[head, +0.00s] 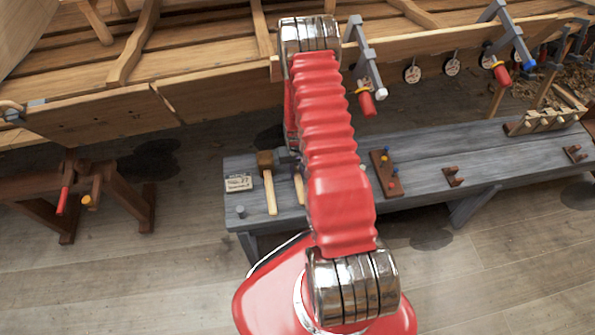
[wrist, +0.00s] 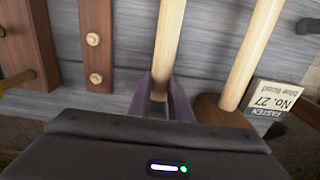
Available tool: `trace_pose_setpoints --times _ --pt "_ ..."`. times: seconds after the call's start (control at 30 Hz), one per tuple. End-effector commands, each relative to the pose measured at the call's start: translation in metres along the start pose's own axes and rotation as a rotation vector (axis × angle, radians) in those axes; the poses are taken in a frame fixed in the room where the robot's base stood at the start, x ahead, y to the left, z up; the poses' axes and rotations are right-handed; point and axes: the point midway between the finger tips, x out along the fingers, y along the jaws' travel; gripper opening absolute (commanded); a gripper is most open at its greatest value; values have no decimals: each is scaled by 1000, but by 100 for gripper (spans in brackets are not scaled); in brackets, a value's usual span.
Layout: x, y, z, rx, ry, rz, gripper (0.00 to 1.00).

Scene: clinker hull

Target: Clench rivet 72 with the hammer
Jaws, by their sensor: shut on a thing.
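My gripper (wrist: 165,95) is shut on a pale round wooden handle, which I take to be the hammer's (wrist: 170,38). In the head view, part of this hammer handle (head: 298,189) shows beside my arm over the grey bench. The hammer's head is hidden by the gripper in the wrist view and by my arm in the head view. I cannot tell whether the hammer still touches the bench. Round white tags (head: 412,74) hang along the hull plank (head: 215,93). Their numbers are too small to read, so I cannot pick out rivet 72.
A wooden mallet (head: 270,190) lies close beside the hammer; its handle (wrist: 252,50) shows too. A card (wrist: 273,103) appears to read No. 27. The bench (head: 430,160) also carries peg racks (head: 387,173). Red-handled clamps (head: 366,102) jut from the hull.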

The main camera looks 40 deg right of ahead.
Motion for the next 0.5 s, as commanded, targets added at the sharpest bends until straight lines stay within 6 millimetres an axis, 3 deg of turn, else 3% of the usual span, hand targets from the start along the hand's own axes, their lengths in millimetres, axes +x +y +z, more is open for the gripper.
trace_pose_setpoints --times 0.5 --pt "-8 0 0 0 1 0 0"
